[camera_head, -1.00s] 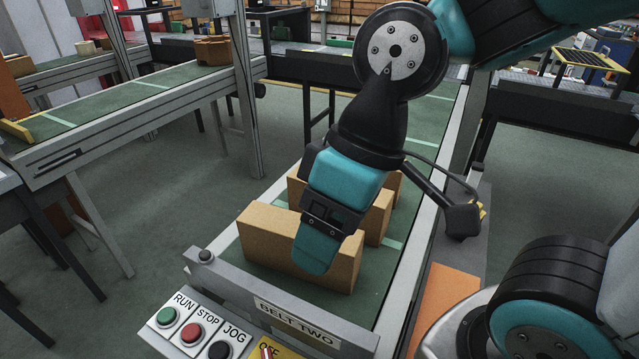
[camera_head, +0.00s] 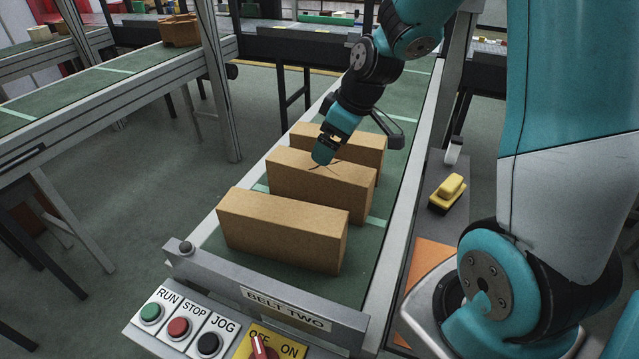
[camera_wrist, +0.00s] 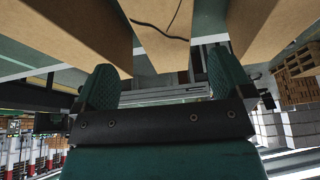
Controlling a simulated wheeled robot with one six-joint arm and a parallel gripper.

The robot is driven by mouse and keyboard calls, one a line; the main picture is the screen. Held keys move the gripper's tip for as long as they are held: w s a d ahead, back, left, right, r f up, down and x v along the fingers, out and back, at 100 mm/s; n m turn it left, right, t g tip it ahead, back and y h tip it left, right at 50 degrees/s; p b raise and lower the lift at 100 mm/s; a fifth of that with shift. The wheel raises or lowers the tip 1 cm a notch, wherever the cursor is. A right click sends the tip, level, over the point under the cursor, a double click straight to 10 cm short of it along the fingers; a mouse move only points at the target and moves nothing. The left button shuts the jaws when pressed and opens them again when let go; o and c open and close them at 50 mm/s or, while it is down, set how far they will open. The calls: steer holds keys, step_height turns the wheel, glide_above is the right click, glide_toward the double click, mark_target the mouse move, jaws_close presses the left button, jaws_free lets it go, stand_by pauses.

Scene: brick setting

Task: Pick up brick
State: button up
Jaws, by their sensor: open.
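Three tan bricks stand in a row on the green belt: a near brick (camera_head: 280,232), a middle brick (camera_head: 320,187) and a far brick (camera_head: 360,148). The middle brick has a dark, wavy crack-like line on it, which also shows on the middle brick in the wrist view (camera_wrist: 150,45). My gripper (camera_head: 322,156) is at the top of the middle brick, pointing down. In the wrist view its two fingers (camera_wrist: 163,80) are apart, with the middle brick seen between and past their tips. Whether they touch it I cannot tell. Neighbouring bricks fill both upper sides there.
A control panel (camera_head: 215,325) with run, stop and jog buttons and the "BELT TWO" plate stands at the belt's near end. A yellow brush-like object (camera_head: 447,190) lies right of the belt. Another conveyor (camera_head: 110,75) with a brown part (camera_head: 180,30) runs at the left.

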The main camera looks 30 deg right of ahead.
mark_target(316, 169)
steer(key=x, duration=0.3)
steer(key=shift+f, duration=0.2)
steer(key=shift+a+p+x, duration=0.15)
steer(key=shift+p+x, duration=0.15)
steer(key=shift+x, duration=1.05)
steer(key=shift+a+p+x, duration=0.15)
steer(key=shift+p+x, duration=0.1)
steer(key=shift+x, duration=1.15)
steer(key=shift+s, duration=0.1)
steer(key=c, duration=1.6)
steer(key=shift+r, duration=0.15)
jaws_close()
